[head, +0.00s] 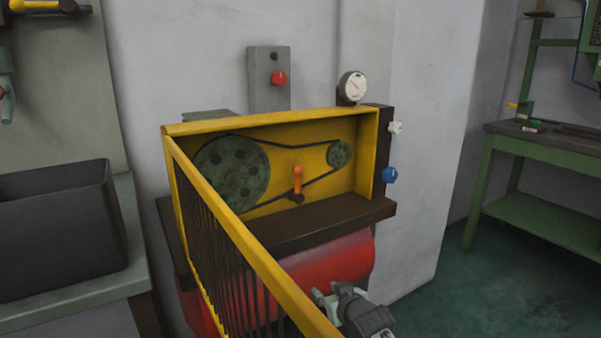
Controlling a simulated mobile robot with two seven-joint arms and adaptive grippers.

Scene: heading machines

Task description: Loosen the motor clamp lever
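The motor clamp lever (297,180) is a small orange handle on a dark pivot. It stands nearly upright inside the yellow belt housing (285,125), between the large green pulley (232,173) and the small pulley (339,154). A dark belt (290,147) runs round both pulleys. The yellow barred guard (225,225) stands swung out on the left side, toward me. My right gripper (326,296) is low in the picture, in front of the red tank, below and apart from the lever. Its fingers look apart and empty. My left gripper is out of view.
The red tank (345,262) lies under the dark shelf (330,225). A gauge (352,87), a blue knob (389,175) and a white valve (395,128) sit right of the housing. A red button (279,78) is above. A dark bin (60,230) is left, a green bench (550,140) right.

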